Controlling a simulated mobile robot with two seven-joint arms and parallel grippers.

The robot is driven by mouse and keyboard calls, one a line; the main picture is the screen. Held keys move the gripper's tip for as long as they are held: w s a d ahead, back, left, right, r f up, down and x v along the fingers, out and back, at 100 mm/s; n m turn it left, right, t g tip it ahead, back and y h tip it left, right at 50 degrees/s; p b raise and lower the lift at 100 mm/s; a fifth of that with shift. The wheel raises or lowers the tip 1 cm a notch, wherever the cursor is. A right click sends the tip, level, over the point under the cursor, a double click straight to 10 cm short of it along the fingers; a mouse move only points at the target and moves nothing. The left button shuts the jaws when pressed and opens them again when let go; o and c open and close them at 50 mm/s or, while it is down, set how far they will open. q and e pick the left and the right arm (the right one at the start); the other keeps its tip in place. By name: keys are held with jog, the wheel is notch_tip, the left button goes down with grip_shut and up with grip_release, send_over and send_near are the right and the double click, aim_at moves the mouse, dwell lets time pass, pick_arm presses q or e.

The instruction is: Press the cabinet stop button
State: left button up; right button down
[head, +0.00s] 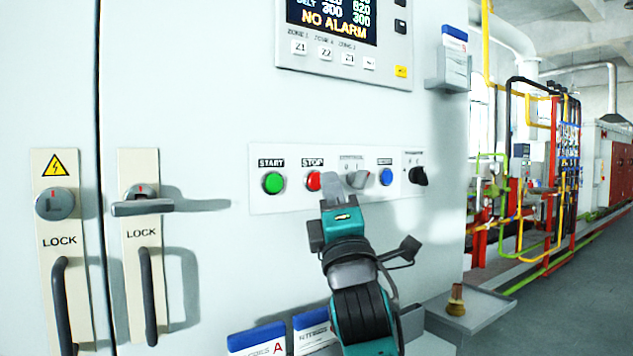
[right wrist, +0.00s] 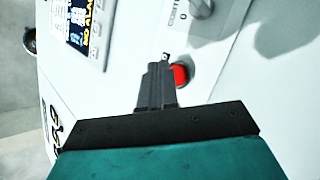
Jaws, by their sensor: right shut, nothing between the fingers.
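The red stop button (head: 313,181), under the label STOP, sits on a white button panel (head: 290,203) on the cabinet front. The red button (right wrist: 180,76) also shows in the right wrist view, just right of the fingertips of my right gripper (right wrist: 158,70). The right gripper is shut and empty, with its tips close to the panel. I cannot tell whether the tips touch the button. My left gripper is not in view.
A green START button (head: 273,182) is left of the stop button. A grey selector (head: 357,179), a blue button (head: 386,177) and a black knob (head: 418,176) are to the right. A display (head: 333,20) reads NO ALARM above. Door handles (head: 147,297) protrude at left.

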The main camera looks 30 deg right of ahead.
jog(key=shift+h, duration=0.3)
jog(key=shift+w, duration=0.4)
jog(key=shift+w+a, duration=0.1)
jog(key=shift+w, duration=0.35)
dwell(0.5)
jog(key=shift+s, duration=0.15)
jog(key=shift+s+p, duration=0.45)
jog(key=shift+s, duration=0.25)
